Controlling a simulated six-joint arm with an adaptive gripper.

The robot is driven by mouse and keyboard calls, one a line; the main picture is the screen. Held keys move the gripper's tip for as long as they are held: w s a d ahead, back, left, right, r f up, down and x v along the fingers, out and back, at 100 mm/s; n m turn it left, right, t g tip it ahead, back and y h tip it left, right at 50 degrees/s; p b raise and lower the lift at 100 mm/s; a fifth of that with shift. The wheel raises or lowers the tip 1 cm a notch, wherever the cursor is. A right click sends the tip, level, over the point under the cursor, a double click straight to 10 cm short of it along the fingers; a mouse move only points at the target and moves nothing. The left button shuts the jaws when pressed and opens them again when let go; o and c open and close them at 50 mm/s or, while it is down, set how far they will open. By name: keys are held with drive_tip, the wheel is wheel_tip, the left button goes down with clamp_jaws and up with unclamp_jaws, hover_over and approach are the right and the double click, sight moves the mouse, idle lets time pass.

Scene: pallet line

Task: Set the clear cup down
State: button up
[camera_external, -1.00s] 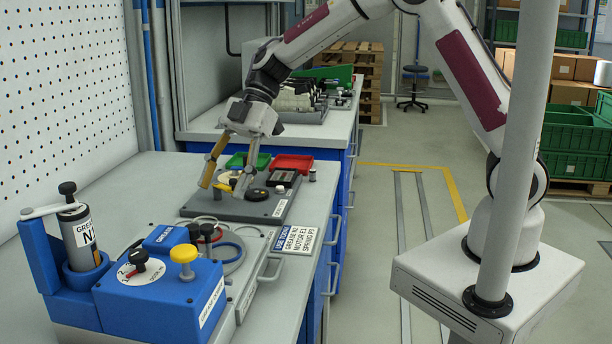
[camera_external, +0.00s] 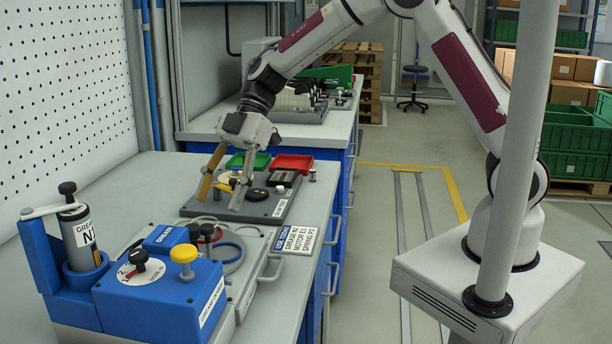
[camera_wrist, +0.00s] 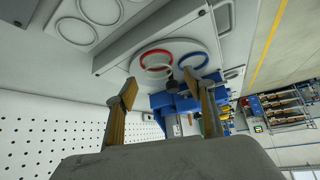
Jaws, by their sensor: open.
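I cannot make out a clear cup in either view. My gripper (camera_external: 219,203) is open, its two tan-edged fingers pointing down over the left part of a dark grey board (camera_external: 272,209) on the bench. No held thing shows between the fingers. Whether the fingertips touch the board cannot be told. The wrist view shows the open fingers (camera_wrist: 168,95) apart, with a red ring (camera_wrist: 152,54) and a blue ring (camera_wrist: 196,55) beyond them.
The board bears a black round part (camera_external: 257,194). Green (camera_external: 240,160) and red (camera_external: 293,162) trays lie behind it. A blue unit with a yellow knob (camera_external: 183,254) and a grease cylinder (camera_external: 80,240) stand nearer the camera. A label plate (camera_external: 296,239) lies near the bench edge.

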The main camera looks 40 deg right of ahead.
drive_tip(key=shift+a+f, duration=0.1)
drive_tip(key=shift+a+x, duration=0.25)
drive_tip(key=shift+x, duration=2.2)
drive_tip(key=shift+w, duration=0.1)
drive_tip(key=c, duration=0.9)
drive_tip(key=shift+c, duration=0.2)
drive_tip(key=shift+r, duration=0.25)
wheel_tip(320, 180, up, 10)
drive_tip(key=shift+f, duration=0.1)
